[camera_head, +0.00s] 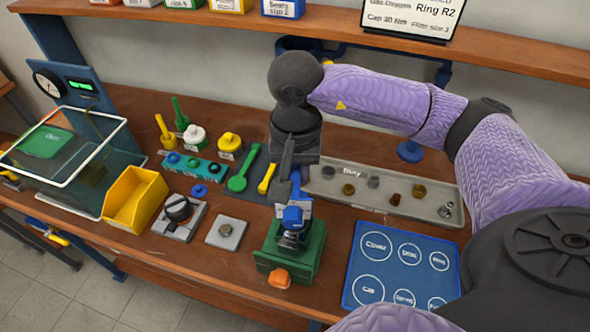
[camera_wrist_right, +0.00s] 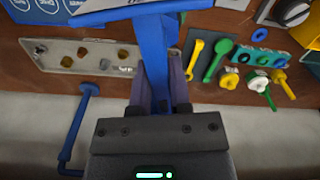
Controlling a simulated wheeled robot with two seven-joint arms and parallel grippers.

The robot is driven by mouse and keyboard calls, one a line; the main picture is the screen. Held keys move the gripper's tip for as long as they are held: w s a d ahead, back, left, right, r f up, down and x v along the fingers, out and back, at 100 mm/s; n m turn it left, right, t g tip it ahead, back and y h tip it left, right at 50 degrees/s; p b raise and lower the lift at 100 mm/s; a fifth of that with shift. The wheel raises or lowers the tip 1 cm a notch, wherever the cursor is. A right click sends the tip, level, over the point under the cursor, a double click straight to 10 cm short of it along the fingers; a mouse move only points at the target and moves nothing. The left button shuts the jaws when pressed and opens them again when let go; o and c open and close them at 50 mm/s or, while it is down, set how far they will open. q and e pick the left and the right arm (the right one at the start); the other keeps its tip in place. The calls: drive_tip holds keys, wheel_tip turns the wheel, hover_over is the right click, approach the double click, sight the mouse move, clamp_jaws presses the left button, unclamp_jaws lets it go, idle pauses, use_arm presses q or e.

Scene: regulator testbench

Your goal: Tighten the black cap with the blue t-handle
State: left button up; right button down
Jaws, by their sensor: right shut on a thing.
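My right gripper (camera_head: 287,190) points down over the green block (camera_head: 300,260) at the front of the bench, shut on the blue t-handle (camera_head: 293,214). In the right wrist view the blue t-handle (camera_wrist_right: 154,45) runs between the two fingers (camera_wrist_right: 160,90) and away from them. The black cap (camera_head: 289,240) shows as a dark part on top of the green block, directly under the t-handle. The t-handle appears to reach it, but whether it is fully seated is hidden. My left gripper is in neither view.
A blue mat (camera_head: 395,304) with labelled circles lies right of the green block. A long grey tray (camera_head: 325,190) with small parts lies behind. A grey plate (camera_head: 226,233), a yellow bin (camera_head: 135,200) and green and yellow tools (camera_head: 243,170) lie left. An orange knob (camera_head: 279,279) juts from the block's front.

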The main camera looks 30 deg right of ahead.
drive_tip(key=shift+m, duration=0.8)
drive_tip(key=shift+m+b, duration=0.45)
drive_tip(key=shift+m, duration=0.35)
drive_tip(key=shift+s+m, duration=0.1)
drive_tip(key=shift+m, duration=0.7)
drive_tip(key=shift+d+m+b, duration=0.1)
drive_tip(key=shift+m+b, duration=0.3)
drive_tip(key=shift+m, duration=0.4)
